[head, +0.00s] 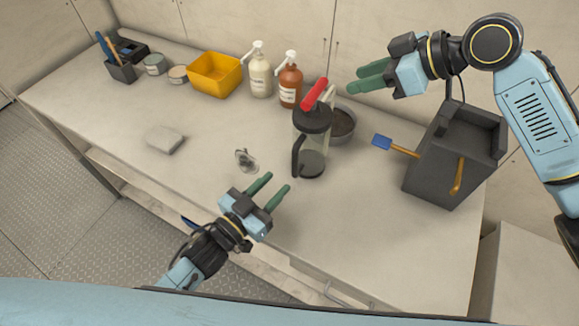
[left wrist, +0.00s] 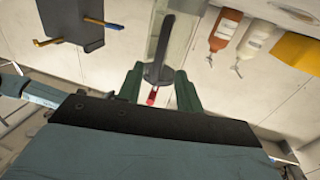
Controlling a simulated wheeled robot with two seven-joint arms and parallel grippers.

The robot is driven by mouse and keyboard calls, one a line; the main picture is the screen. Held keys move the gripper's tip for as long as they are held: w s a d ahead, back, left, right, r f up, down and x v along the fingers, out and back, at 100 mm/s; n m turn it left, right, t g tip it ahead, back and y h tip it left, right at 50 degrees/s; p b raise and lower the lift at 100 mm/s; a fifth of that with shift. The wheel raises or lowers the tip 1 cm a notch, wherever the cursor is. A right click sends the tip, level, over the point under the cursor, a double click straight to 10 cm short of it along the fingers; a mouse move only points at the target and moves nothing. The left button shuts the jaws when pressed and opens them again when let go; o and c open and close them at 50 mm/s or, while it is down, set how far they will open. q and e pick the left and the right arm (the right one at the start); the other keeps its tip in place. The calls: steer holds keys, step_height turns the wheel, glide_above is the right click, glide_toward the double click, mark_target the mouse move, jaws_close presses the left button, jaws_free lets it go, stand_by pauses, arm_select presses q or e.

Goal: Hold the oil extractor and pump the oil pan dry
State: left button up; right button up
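The oil extractor (head: 313,145) stands upright on the bench, with a clear body, black top, black side handle and red pump handle. A round pan with dark contents (head: 343,124), apparently the oil pan, is just behind it, partly hidden. My left gripper (head: 280,186) is open and empty, in front of and left of the extractor, not touching it. In the left wrist view the extractor's black handle (left wrist: 160,55) appears beyond and between the open fingers (left wrist: 158,90). My right gripper (head: 362,78) is open and empty, raised behind and right of the extractor's red handle.
A dark grey box (head: 440,160) with blue-tipped and orange levers stands at the right. Pump bottles (head: 259,75) (head: 289,82) and a yellow bin (head: 214,76) line the back. A grey block (head: 165,140) and a small shiny object (head: 246,160) lie left. The bench's front right is clear.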

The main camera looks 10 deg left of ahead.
mark_target(293, 167)
arm_select(q)
steer(key=x, duration=0.8)
steer(key=shift+d, duration=0.1)
jaws_close()
stand_by(0.5)
